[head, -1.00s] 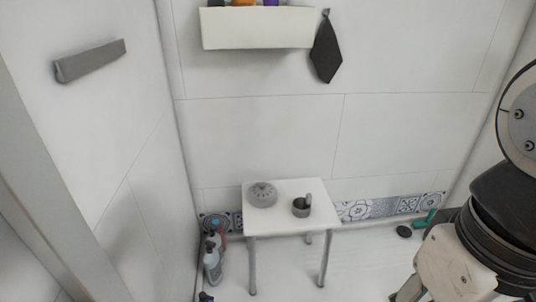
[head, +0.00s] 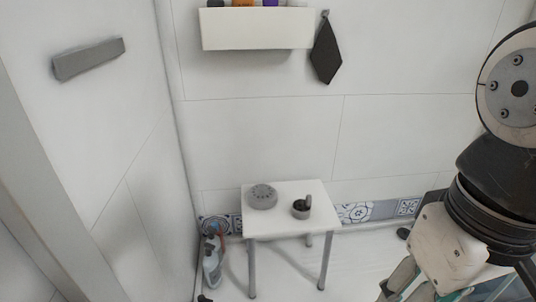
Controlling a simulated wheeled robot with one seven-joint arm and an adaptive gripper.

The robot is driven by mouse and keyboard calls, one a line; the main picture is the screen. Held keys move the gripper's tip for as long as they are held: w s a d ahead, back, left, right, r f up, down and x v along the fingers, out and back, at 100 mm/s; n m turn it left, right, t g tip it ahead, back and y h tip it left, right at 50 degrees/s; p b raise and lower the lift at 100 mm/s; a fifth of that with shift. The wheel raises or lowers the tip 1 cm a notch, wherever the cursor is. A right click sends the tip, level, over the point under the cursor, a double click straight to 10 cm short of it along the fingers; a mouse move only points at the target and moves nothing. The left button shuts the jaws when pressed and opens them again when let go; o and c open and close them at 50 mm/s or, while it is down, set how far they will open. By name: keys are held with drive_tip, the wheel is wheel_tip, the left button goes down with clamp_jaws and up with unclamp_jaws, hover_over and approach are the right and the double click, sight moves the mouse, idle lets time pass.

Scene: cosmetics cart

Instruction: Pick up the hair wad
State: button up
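I cannot make out a hair wad for certain in the head view. A small dark lump (head: 403,233) lies on the floor near the back wall, partly hidden by my arm. Another small dark thing (head: 205,298) shows at the bottom edge, left of the stool; I cannot tell what either is. My gripper (head: 408,286) is at the lower right, to the right of the stool and cut off by the frame's bottom edge. I cannot see whether it is open or holds anything.
A wall shelf (head: 257,29) and dark cloth (head: 326,52) hang above.

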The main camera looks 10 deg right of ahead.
drive_tip(key=w+r+n, duration=0.4)
drive_tip(key=w, duration=0.9)
drive_tip(key=n, duration=1.3)
hover_over(300, 199)
wheel_tip(300, 199, down, 20)
wheel_tip(300, 199, down, 9)
drive_tip(key=b, duration=0.2)
drive_tip(key=shift+a+r+b, duration=0.1)
drive_tip(key=shift+b, duration=0.2)
drive_tip(key=shift+f+b, duration=1.4)
drive_tip(key=shift+f, duration=1.2)
drive_tip(key=shift+c, duration=0.2)
drive_tip(key=c, duration=0.8)
